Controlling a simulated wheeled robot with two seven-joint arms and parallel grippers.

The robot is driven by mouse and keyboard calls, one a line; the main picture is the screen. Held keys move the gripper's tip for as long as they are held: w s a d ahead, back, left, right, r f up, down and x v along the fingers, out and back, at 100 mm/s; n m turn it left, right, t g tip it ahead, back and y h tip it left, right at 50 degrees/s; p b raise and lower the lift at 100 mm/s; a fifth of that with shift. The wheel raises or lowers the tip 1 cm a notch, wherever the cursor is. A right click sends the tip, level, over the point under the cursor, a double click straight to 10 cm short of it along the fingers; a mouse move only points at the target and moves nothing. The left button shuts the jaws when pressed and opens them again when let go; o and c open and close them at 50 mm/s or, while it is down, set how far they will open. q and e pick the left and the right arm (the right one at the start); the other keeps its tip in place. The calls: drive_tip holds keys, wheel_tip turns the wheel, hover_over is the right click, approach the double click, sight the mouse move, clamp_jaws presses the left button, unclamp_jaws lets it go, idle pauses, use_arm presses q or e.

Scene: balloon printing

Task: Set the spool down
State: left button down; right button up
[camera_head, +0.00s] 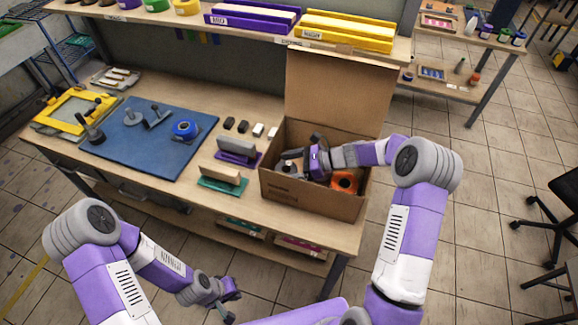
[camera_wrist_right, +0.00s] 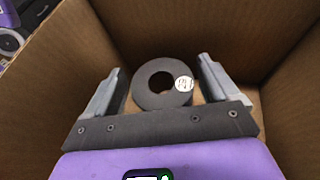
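A dark grey ring-shaped spool (camera_wrist_right: 149,102) with a small white label lies inside the cardboard box (camera_head: 310,200), seen in the right wrist view. My right gripper (camera_head: 287,165) reaches down into the box. Its two fingers (camera_wrist_right: 160,75) are spread on either side of the spool, with narrow gaps showing between them and it. In the head view the gripper partly hides the spool. An orange spool (camera_head: 344,183) sits in the box to the right, beneath my right forearm. My left gripper (camera_head: 229,299) hangs low in front of the table, empty, with its fingers apart.
The box's raised flap (camera_head: 338,88) stands behind it. Left of the box are stamp-like blocks (camera_head: 223,178) and a blue mat (camera_head: 140,138) with a blue tape roll (camera_head: 185,129) and tools. A shelf with purple and yellow trays (camera_head: 348,32) overhangs the back.

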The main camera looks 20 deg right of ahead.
drive_tip(key=shift+o, duration=0.8)
drive_tip(key=shift+r+p, duration=0.35)
drive_tip(key=shift+r, duration=0.15)
drive_tip(key=v, duration=1.2)
drive_tip(key=shift+p, duration=0.4)
drive_tip(key=shift+r, duration=0.1)
drive_tip(key=shift+r, duration=0.15)
